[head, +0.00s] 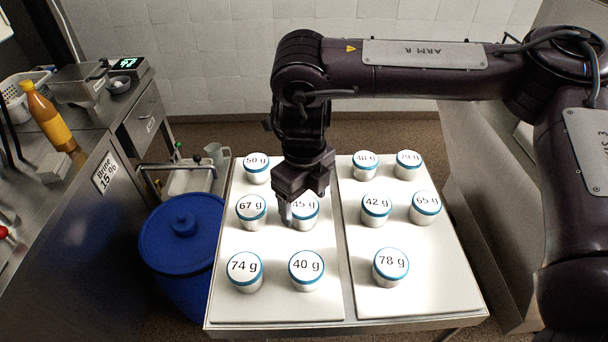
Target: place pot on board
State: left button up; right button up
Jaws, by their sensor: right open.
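Several white pots with blue rims and weight labels on their lids stand upright on two white boards. The left board (275,303) bears pots including 50 g (257,168), 67 g (251,212), 74 g (245,272), 40 g (306,270) and 45 g (308,216). The right board (437,296) bears pots including 42 g (376,210), 65 g (425,208) and 78 g (390,267). My right gripper (297,208) points down, open, at the 45 g pot and partly hides it. One finger shows at that pot's left side; I cannot tell whether it touches. My left gripper is out of view.
A blue lidded barrel (182,235) stands left of the table. The left counter (62,205) carries a bottle (48,118), a scale (127,64) and a white basket (20,95).

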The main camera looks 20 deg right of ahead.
aim_at(304, 205)
notch_tip(304, 205, up, 9)
jog(key=shift+r, duration=0.2)
dwell(0.5)
